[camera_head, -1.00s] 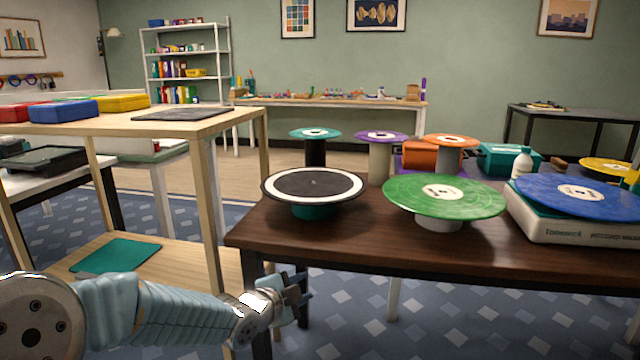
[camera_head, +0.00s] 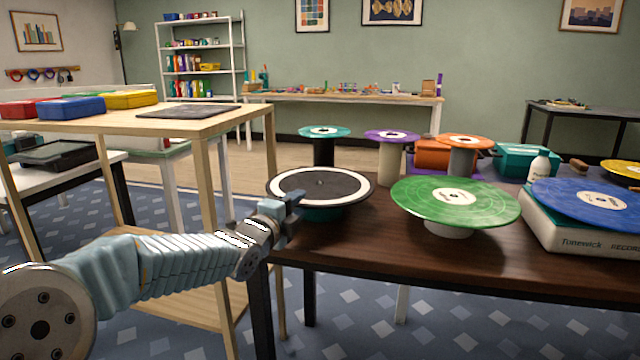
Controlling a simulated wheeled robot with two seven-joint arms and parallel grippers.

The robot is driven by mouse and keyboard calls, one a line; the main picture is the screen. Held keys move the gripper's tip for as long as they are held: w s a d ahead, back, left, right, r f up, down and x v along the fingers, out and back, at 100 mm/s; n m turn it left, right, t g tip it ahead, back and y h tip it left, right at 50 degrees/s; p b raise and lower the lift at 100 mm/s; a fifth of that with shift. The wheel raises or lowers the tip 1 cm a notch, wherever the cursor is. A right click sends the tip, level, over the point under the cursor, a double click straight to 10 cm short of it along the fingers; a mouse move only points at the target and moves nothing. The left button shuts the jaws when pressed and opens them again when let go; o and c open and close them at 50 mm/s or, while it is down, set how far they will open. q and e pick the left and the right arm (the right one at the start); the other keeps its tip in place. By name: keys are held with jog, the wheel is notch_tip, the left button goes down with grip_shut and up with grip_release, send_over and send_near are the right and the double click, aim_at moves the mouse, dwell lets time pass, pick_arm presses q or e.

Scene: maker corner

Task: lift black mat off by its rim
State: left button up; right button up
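The black mat (camera_head: 320,182) is a round disc with a white ring near its edge. It lies flat on a teal round base (camera_head: 325,214) at the dark table's left end. My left gripper (camera_head: 296,214) is at the mat's near-left rim, with its fingers apart. One fingertip shows against the rim, the other sits lower. I cannot tell whether they touch the mat. The gripper hides part of that rim. My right gripper is not in view.
A green record (camera_head: 420,203) on a white base stands close right of the mat. A blue record (camera_head: 560,197) lies on a record player box (camera_head: 575,236). Teal (camera_head: 335,132), purple and orange discs on stands are behind. A wooden table (camera_head: 250,121) stands left.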

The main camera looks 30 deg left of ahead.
aim_at(316, 192)
pick_arm(q)
jog(key=w, duration=0.4)
jog(key=shift+a+f+p, duration=0.25)
jog(key=shift+f+p, duration=0.05)
jog(key=shift+p, duration=0.1)
grip_shut()
